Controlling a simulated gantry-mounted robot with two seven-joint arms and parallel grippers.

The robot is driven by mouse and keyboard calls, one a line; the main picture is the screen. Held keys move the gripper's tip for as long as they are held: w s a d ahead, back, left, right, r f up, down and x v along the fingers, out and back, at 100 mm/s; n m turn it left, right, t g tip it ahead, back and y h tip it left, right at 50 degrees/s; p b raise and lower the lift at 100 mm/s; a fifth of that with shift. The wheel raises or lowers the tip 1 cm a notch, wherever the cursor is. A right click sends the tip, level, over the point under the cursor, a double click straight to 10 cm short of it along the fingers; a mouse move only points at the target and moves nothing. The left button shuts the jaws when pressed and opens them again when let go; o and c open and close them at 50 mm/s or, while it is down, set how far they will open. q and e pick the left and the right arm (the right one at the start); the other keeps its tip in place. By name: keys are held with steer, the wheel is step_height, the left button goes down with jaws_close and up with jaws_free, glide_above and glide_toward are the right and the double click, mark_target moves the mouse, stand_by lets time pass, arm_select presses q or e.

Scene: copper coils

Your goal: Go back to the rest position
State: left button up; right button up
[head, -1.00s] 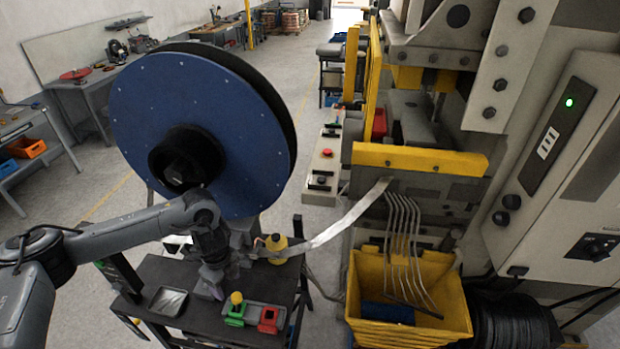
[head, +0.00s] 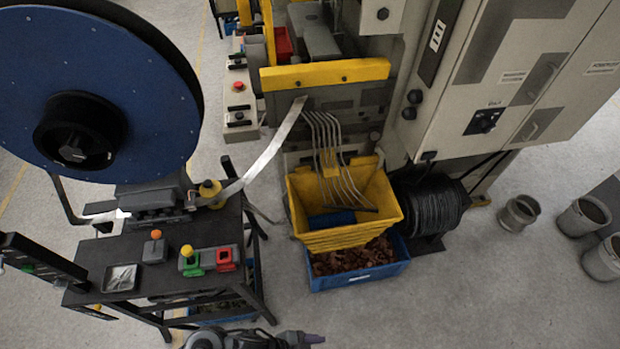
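The task names no object. In the head view, a dark grey part of my arm (head: 255,340) shows along the bottom edge, below the small black table. It seems to be my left arm, with a narrow tip pointing right, but most of it is cut off by the frame. Whether its gripper is open or shut cannot be told. My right gripper is not in view. An orange-topped lever (head: 154,247) stands on the black table with no gripper near it.
The black table (head: 130,288) carries a metal tray (head: 120,279) and a green and red control box (head: 210,260). A large blue reel (head: 95,90) stands behind it. A yellow bin (head: 345,240) sits on a blue crate (head: 360,277) beside the press. The floor at lower right is clear.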

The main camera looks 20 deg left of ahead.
arm_select(q)
steer(key=w+a+r+n+y, duration=0.1)
steer(key=a+r+n+y, duration=0.2)
steer(key=a, duration=0.7)
steer(key=w+a+r+n+y, duration=0.1)
steer(key=a+r+n+y, duration=0.3)
steer(key=a+n, duration=0.3)
steer(key=a+y, duration=0.1)
steer(key=a, duration=0.2)
steer(key=shift+a+n+t+y, duration=0.3)
steer(key=shift+t, duration=0.1)
